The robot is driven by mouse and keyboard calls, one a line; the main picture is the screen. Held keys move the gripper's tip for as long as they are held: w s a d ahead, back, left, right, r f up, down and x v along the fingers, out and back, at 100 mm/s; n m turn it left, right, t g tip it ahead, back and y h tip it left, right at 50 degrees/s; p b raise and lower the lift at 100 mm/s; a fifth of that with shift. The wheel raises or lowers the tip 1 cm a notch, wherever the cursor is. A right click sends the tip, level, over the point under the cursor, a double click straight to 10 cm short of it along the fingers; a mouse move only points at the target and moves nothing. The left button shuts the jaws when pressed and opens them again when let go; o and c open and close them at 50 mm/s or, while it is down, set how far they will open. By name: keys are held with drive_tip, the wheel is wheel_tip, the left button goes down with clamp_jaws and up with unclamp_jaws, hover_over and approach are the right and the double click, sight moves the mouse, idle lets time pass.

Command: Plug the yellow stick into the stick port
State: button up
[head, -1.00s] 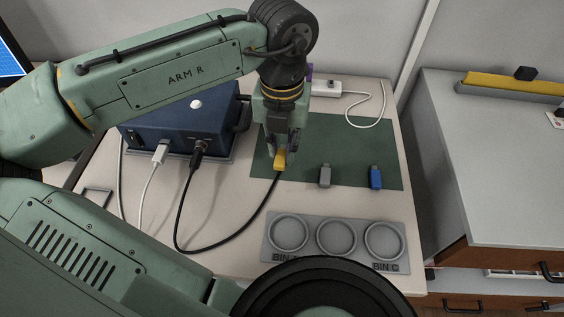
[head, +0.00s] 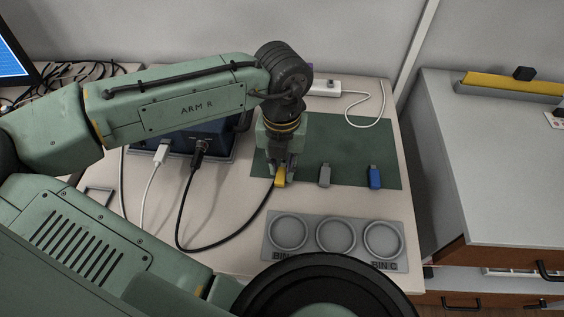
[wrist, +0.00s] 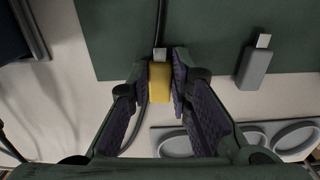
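My gripper (wrist: 160,84) is shut on the yellow stick (wrist: 160,85), with one finger pad against each side. The stick's silver metal plug points up the wrist picture, away from the bins. In the head view the yellow stick (head: 281,178) shows below my gripper's fingertips, near the mat's front edge; its height above the surface is hard to judge. A thin dark cable-like line runs to the plug's tip in the wrist view. I cannot make out the stick port; the dark blue box (head: 215,135) is largely hidden behind my arm.
A grey stick (head: 325,176) and a blue stick (head: 375,177) lie right of my gripper on the green mat (head: 345,140). A bin tray (head: 313,256) stands in front. A black cable (head: 222,246) and a white cable (head: 146,190) run from the box. A white power strip (head: 325,88) lies behind.

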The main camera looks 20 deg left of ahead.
drive_tip(key=o, duration=0.4)
drive_tip(key=shift+f+b, duration=0.1)
drive_tip(key=shift+b, duration=0.45)
